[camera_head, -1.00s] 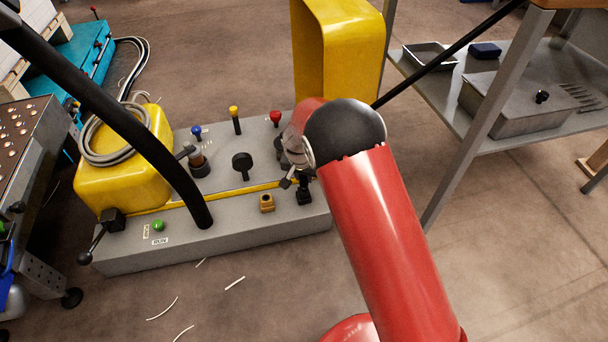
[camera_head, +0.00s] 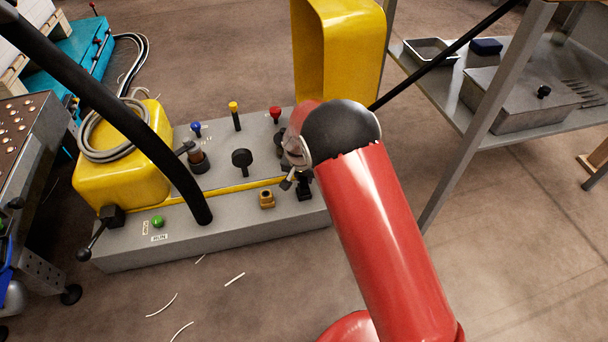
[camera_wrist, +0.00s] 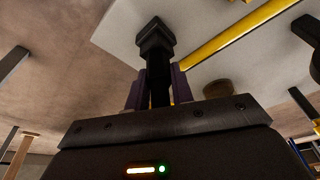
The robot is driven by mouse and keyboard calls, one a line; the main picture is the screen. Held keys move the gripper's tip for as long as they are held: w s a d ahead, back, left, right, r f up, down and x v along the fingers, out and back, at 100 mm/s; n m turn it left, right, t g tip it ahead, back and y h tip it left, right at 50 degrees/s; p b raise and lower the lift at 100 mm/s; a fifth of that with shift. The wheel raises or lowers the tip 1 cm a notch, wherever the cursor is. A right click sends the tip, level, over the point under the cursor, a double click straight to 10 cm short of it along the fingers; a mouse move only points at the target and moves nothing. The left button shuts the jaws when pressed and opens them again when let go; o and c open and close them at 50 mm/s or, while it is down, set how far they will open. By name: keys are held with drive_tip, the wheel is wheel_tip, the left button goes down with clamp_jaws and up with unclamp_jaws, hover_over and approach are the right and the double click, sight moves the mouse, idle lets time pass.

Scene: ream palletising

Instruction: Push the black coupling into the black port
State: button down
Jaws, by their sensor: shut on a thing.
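My gripper (camera_wrist: 159,92) is shut on the black coupling (camera_wrist: 160,88), a dark upright piece between the two purple fingers in the wrist view. Just beyond the fingertips is a black block with a square top (camera_wrist: 155,38), which I take to be the black port. The coupling lines up with it and they overlap in the picture; I cannot tell how deep it sits. In the head view the black port (camera_head: 304,188) is at the right front of the grey machine bed. My red arm reaches down beside it and largely hides the gripper and coupling.
The grey bed (camera_head: 205,238) carries a brass fitting (camera_head: 267,200), a black knob (camera_head: 242,158), and blue, yellow and red capped posts. A yellow housing (camera_head: 120,170) with coiled hose is at left. A yellow frame (camera_head: 340,50) and metal shelf (camera_head: 440,85) stand behind my arm.

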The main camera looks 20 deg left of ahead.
drive_tip(key=c, duration=1.1)
unclamp_jaws()
drive_tip(key=shift+p+v, duration=0.75)
drive_tip(key=shift+v, duration=3.1)
